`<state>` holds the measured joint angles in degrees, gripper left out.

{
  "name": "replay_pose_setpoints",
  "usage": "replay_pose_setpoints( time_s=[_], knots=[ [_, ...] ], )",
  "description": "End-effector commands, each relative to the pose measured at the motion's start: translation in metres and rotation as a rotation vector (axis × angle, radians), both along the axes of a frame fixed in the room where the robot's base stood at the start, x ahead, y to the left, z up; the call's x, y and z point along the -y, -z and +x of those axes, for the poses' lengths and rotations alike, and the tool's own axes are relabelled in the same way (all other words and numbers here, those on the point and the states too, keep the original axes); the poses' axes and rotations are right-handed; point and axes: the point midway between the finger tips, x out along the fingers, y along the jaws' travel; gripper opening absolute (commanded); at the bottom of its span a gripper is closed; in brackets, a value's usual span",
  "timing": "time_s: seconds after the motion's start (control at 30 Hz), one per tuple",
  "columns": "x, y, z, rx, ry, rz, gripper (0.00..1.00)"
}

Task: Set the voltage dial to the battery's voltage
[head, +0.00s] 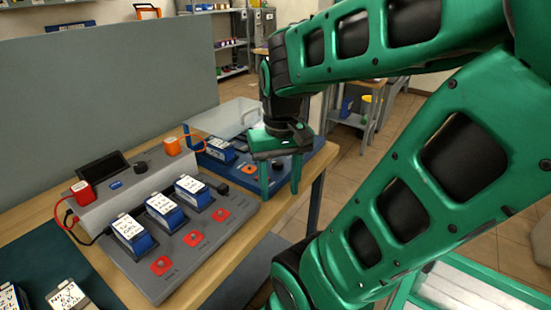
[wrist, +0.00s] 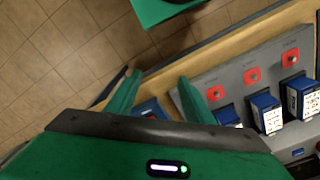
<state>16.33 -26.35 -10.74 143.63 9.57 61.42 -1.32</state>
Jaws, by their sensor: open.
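My gripper (head: 280,178) points down with its two fingers apart and empty, over the near side of a blue unit with a clear lid (head: 222,118). A blue battery (head: 219,150) with a white label sits in that unit. A black knob (head: 277,165) on the unit shows partly between the fingers. Other black knobs are on the grey console (head: 140,166) and at the grey panel's far corner (head: 222,188). I cannot tell which is the voltage dial, nor read the battery's voltage. The wrist view shows the open fingers (wrist: 158,76) with a blue part between them.
A grey panel (head: 180,270) left of my gripper holds three labelled blue batteries (head: 131,235) beside red buttons (head: 195,238). Red (head: 82,192) and orange (head: 172,146) plugs with cables stand behind. More batteries (head: 68,296) lie at the front left. A grey partition (head: 100,90) stands behind the bench.

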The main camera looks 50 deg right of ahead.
Motion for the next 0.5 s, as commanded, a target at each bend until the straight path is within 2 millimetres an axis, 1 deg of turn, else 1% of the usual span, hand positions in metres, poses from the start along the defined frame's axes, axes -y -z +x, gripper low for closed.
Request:
replay_pose_setpoints(
  time_s=[0.03,0.17,0.2,0.3,0.4,0.5],
  knots=[
    [0.011,-0.007,0.013,-0.005,0.018,-0.005,0.47],
    [0.045,-0.027,0.049,-0.008,0.056,-0.016,0.47],
    [0.056,-0.032,0.060,-0.007,0.067,-0.017,0.47],
    [0.086,-0.041,0.085,-0.008,0.089,-0.015,0.47],
    [0.113,-0.047,0.104,-0.006,0.106,-0.011,0.47],
    [0.134,-0.050,0.116,-0.003,0.117,-0.004,0.47]
  ],
)
